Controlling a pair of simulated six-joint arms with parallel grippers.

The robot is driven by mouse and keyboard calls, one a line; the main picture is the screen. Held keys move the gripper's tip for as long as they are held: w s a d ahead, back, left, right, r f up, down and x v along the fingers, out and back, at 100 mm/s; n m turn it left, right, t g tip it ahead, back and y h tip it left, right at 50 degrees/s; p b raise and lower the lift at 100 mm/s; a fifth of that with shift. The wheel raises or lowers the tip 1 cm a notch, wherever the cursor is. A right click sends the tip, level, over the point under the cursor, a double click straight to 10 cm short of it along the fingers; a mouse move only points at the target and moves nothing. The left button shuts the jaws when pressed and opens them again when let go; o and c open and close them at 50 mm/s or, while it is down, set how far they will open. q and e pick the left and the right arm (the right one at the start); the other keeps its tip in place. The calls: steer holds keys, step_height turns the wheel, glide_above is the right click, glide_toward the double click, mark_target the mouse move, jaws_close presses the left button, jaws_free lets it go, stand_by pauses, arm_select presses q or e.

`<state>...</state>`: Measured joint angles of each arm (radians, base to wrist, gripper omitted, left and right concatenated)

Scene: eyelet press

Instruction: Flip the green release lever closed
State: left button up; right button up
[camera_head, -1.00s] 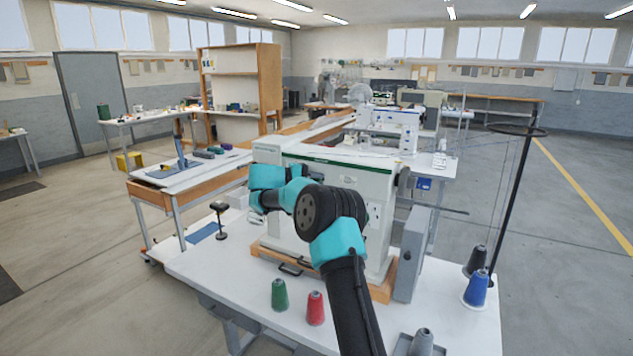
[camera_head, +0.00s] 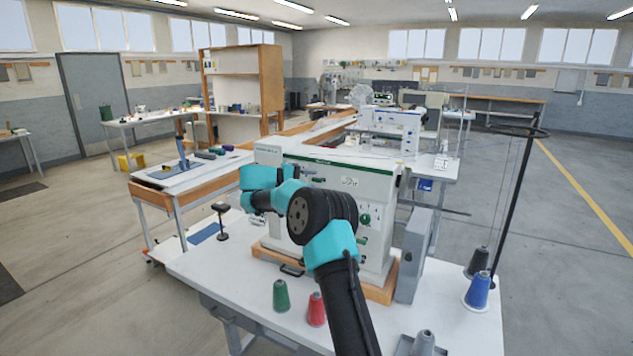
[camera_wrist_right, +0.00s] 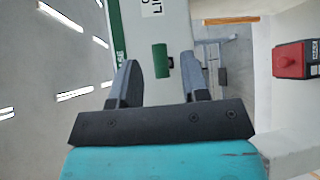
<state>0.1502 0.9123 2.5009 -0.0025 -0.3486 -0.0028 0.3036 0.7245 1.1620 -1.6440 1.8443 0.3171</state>
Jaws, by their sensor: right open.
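In the right wrist view a short green lever (camera_wrist_right: 160,60) stands against the pale front of the sewing machine. It appears between the two dark fingers of my right gripper (camera_wrist_right: 158,76), with gaps on both sides; I cannot tell how deep it lies between them. The right gripper is open and empty. In the head view my right arm reaches up in front of the white machine (camera_head: 340,172), its teal hand at the machine's left part. The fingers are hard to make out there. My left gripper is not in view.
A red box (camera_wrist_right: 291,62) shows at the right of the wrist view. On the white table stand a green thread cone (camera_head: 281,296), a red cone (camera_head: 316,310) and a blue cone (camera_head: 478,292). A thin black thread stand (camera_head: 512,200) rises at the right.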

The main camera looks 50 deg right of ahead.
steer(key=v, duration=1.4)
steer(key=shift+a, duration=0.2)
steer(key=shift+w+f, duration=0.1)
